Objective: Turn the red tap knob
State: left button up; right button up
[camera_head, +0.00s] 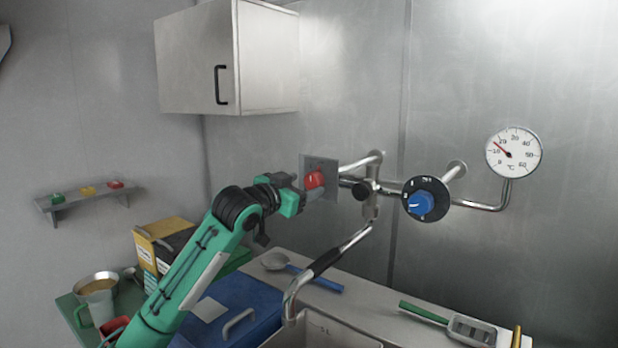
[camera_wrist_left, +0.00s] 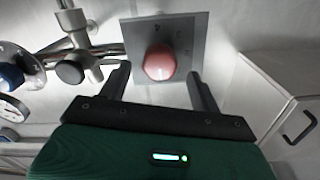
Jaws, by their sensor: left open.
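The red tap knob (camera_head: 314,180) sits on a square grey wall plate (camera_head: 327,165) left of the pipes. In the left wrist view the red knob (camera_wrist_left: 159,62) shows in front of its plate (camera_wrist_left: 190,32), between the two fingers. My left gripper (camera_head: 306,190) is at the knob, with its fingers spread to either side. In the wrist view the left gripper (camera_wrist_left: 160,80) is open, and a gap shows between each finger and the knob. I cannot tell whether the fingertips reach past the knob's front. My right gripper is not in view.
A blue knob (camera_head: 421,203) on a black dial, a black knob (camera_head: 364,189) and a round thermometer (camera_head: 513,152) are on the pipework to the right. A metal cabinet (camera_head: 232,60) hangs above. The sink (camera_head: 330,333) and a blue box (camera_head: 238,318) lie below.

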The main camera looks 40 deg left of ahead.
aim_at(311, 182)
pick_arm(q)
jog(key=shift+w+a+p, duration=0.2)
jog(key=shift+w+p, duration=0.15)
jog(key=shift+w, duration=1.15)
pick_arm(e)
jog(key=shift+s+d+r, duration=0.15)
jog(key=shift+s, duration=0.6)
pick_arm(q)
jog(key=c, duration=1)
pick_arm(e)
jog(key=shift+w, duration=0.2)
